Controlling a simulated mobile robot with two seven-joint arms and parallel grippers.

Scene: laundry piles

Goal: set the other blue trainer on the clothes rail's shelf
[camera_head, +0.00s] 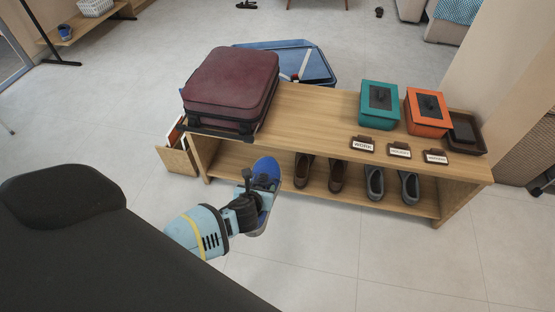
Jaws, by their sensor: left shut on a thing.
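My left gripper (257,190) is shut on a blue trainer (267,168). It holds the trainer in front of the wooden bench's left part, with the toe pointing away from me. The gripper hides part of the trainer. The clothes rail's shelf (88,28) is a low wooden board at the far upper left, between dark posts, well away from the gripper. A small dark blue thing (65,32) stands on it, too small to make out clearly. A white basket (95,7) is on it too. My right gripper is out of view.
The wooden bench (310,105) carries a maroon suitcase (232,83), a teal box (379,103), an orange box (427,111) and tags. Brown and grey shoes (374,182) stand on its lower shelf. A blue open case (318,68) lies behind. Floor toward the rail is mostly clear.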

